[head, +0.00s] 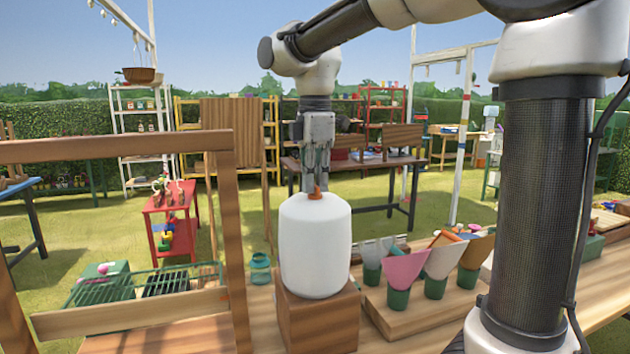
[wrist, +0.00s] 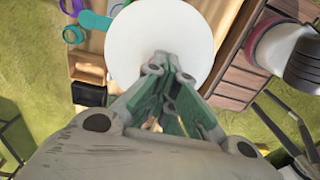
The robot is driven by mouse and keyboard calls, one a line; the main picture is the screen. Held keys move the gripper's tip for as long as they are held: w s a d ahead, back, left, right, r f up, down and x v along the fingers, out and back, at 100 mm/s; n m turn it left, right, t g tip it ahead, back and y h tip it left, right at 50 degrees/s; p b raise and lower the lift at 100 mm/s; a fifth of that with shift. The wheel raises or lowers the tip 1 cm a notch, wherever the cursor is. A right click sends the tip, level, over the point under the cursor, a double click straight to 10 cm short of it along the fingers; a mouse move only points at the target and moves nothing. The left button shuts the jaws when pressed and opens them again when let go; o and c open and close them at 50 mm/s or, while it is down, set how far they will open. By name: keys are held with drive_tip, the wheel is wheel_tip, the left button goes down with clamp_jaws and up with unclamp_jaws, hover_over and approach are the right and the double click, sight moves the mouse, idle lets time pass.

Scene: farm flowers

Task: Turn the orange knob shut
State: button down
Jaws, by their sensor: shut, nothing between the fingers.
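The orange knob (head: 315,195) sits on top of a rounded white tank (head: 315,245), which stands upright on a wooden block (head: 318,320). My gripper (head: 314,184) points straight down over the knob, its fingertips right at or just above it. I cannot tell whether they touch. In the wrist view the fingers of my gripper (wrist: 158,68) come together over the round top of the white tank (wrist: 195,35). The fingers are shut with nothing between them. The knob is not clearly visible in the wrist view, where the fingers cover that part.
Pink, white and grey wrapped cones in green cups (head: 398,296) stand on a wooden board right of the tank. A teal jar (head: 260,268) and a wooden frame (head: 237,220) are to the left. Open space surrounds the gripper above the tank.

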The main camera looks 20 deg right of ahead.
drive_tip(key=shift+m, duration=0.3)
drive_tip(key=m, duration=0.4)
drive_tip(key=shift+w+r, duration=0.1)
drive_tip(key=m, duration=0.4)
drive_tip(key=shift+m, duration=0.4)
drive_tip(key=m, duration=0.4)
drive_tip(key=shift+m, duration=2.2)
